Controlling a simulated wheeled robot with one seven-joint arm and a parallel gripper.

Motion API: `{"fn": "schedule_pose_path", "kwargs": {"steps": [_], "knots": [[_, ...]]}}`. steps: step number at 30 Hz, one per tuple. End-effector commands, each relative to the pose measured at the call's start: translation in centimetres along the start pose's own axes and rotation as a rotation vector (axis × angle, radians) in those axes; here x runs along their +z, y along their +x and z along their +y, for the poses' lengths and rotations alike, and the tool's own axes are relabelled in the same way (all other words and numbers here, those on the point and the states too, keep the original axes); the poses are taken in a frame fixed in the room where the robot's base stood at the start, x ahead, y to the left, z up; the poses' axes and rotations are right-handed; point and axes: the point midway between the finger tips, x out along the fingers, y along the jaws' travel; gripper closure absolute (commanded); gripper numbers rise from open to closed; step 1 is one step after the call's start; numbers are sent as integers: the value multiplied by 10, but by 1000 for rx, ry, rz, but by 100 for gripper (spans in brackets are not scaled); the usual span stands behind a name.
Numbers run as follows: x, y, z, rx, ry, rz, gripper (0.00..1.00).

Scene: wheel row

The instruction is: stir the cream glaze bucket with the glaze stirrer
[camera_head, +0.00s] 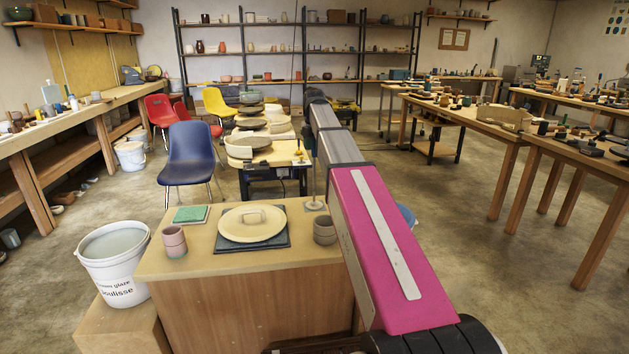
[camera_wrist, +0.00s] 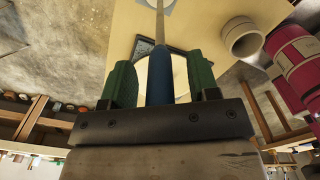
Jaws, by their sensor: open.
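The cream glaze bucket (camera_head: 113,265) is white with dark lettering. It stands upright and uncovered at the lower left in the head view, filled with pale liquid. The glaze stirrer (camera_head: 314,182) stands near the back right of the small cabinet top, its thin rod over a pale round base (camera_head: 315,206). Its blue handle (camera_wrist: 160,84) shows in the wrist view, with the rod running away from it. My gripper (camera_wrist: 159,62) is open, with one green finger on each side of the handle. I cannot tell whether either finger touches it. In the head view my arm hides part of this area.
The cabinet top (camera_head: 215,260) holds a cream lid (camera_head: 252,222) on a dark slab, a pink cup (camera_head: 174,242), a grey cup (camera_head: 325,231) and a green sponge (camera_head: 190,215). The bucket stands on a low wooden block (camera_head: 120,328) left of the cabinet. A blue chair (camera_head: 190,155) is behind.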

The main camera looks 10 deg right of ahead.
Motion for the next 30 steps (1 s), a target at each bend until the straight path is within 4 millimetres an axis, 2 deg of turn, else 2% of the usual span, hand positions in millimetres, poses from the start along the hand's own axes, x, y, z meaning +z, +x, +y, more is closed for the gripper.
{"fn": "schedule_pose_path", "kwargs": {"steps": [2,3,8,17,30], "knots": [[0,0,0,0,0,0,45],[0,0,0,0,0,0,48],[0,0,0,0,0,0,100],[0,-6,0,0,0,0,100],[0,-35,0,0,0,0,100]]}}
